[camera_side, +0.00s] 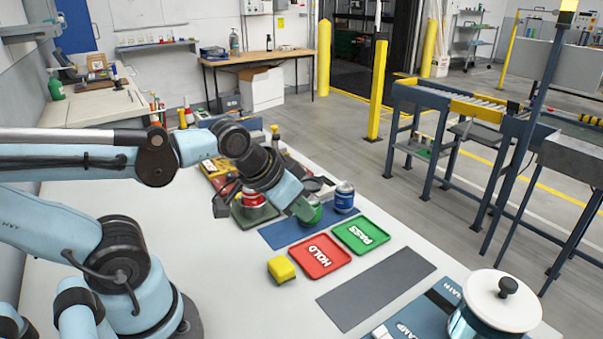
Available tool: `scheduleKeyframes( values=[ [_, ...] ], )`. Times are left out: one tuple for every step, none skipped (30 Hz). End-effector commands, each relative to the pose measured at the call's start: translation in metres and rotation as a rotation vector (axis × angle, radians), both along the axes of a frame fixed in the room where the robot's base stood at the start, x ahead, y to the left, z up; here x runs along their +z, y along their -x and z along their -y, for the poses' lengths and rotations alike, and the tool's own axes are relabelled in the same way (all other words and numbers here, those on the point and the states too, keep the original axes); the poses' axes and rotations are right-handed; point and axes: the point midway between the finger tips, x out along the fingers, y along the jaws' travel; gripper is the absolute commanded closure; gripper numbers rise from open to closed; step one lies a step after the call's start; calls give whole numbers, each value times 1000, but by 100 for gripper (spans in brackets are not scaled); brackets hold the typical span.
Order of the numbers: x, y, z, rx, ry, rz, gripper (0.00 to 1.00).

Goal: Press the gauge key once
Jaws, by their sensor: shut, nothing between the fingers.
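My gripper (303,208) is at the end of the light blue arm, pointing down and to the right. Its fingers are shut and small in this view, over the left part of the blue mat (285,236). A green can (313,213) is right at the gripper tip; I cannot tell whether they touch. A blue can (344,197) stands just to the right. I cannot clearly pick out the gauge key.
A red HOLD tray (321,267), a green PASS tray (381,226) and a yellow block (281,269) lie in front. A dark grey mat (375,288) is bare. A white-lidded pot (502,301) stands at front right. Mixed items crowd behind my wrist.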

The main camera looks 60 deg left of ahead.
Motion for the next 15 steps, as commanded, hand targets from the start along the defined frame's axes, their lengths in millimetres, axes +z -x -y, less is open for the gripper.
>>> scheduleKeyframes(
  values=[
    [0, 0, 1, -5, -2, -1, 100],
    [0, 0, 1, -5, -2, -1, 100],
    [0, 0, 1, -4, -2, 0, 100],
    [0, 0, 0, -4, -2, 0, 100],
    [0, 0, 0, -2, -2, 0, 100],
    [0, 0, 0, -2, -1, 0, 100],
    [0, 0, 0, -2, -1, 0, 100],
    [0, 0, 0, 1, 1, 0, 100],
    [1, 0, -1, 9, 4, -2, 100],
    [1, -1, -2, 20, 10, -4, 100],
    [2, -2, -4, 36, 17, -8, 100],
    [3, -3, -6, 68, 32, -14, 100],
    [4, -4, -9, 98, 47, -20, 100],
    [6, -5, -13, 135, 64, -28, 100],
    [8, -8, -18, 197, 93, -41, 100]
  ],
)
